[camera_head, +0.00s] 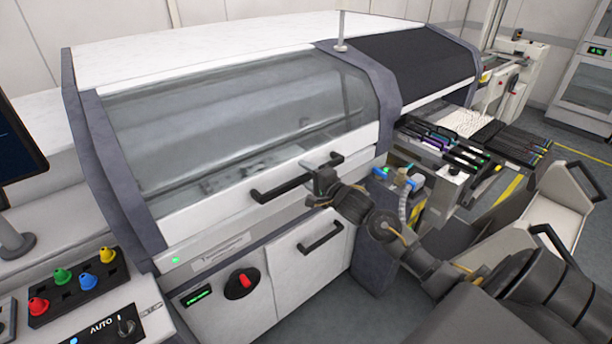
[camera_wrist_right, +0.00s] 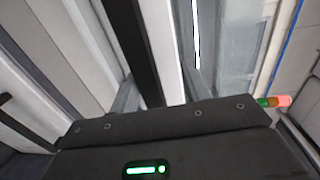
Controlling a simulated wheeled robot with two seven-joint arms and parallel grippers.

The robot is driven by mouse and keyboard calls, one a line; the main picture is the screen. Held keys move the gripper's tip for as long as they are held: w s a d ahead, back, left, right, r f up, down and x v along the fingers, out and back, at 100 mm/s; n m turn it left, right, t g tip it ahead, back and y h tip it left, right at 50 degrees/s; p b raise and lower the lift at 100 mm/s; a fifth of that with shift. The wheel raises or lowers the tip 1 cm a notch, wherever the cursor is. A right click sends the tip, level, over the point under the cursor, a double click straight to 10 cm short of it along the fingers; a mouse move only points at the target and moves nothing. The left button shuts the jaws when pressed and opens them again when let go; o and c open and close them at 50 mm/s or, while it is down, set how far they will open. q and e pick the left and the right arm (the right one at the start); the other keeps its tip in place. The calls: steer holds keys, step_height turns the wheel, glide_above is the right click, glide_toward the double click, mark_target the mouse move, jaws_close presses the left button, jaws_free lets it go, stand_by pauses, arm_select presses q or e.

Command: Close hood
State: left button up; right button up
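The hood (camera_head: 240,115) of the white machine has a clear window in a white and grey frame. It looks down, its lower edge close above the front panel; I cannot tell if it is fully seated. Its black handle (camera_head: 296,178) runs along the lower front edge. My right gripper (camera_head: 322,178) is at the handle, near its right half. In the right wrist view the black handle bar (camera_wrist_right: 135,45) passes between the two fingers of the gripper (camera_wrist_right: 160,90). The fingers stand apart, with a visible gap beside the bar. My left gripper is not in view.
A button panel (camera_head: 80,285) stands at the lower left. Feeders (camera_head: 455,150) and a trolley (camera_head: 555,205) stand at the right. A monitor (camera_head: 18,145) is at the left edge.

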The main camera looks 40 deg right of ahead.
steer(key=shift+s, duration=0.45)
steer(key=s+b, duration=0.2)
steer(key=s, duration=0.8)
steer(key=shift+d+r, duration=0.35)
steer(key=shift+r, duration=0.05)
steer(key=shift+w, duration=0.1)
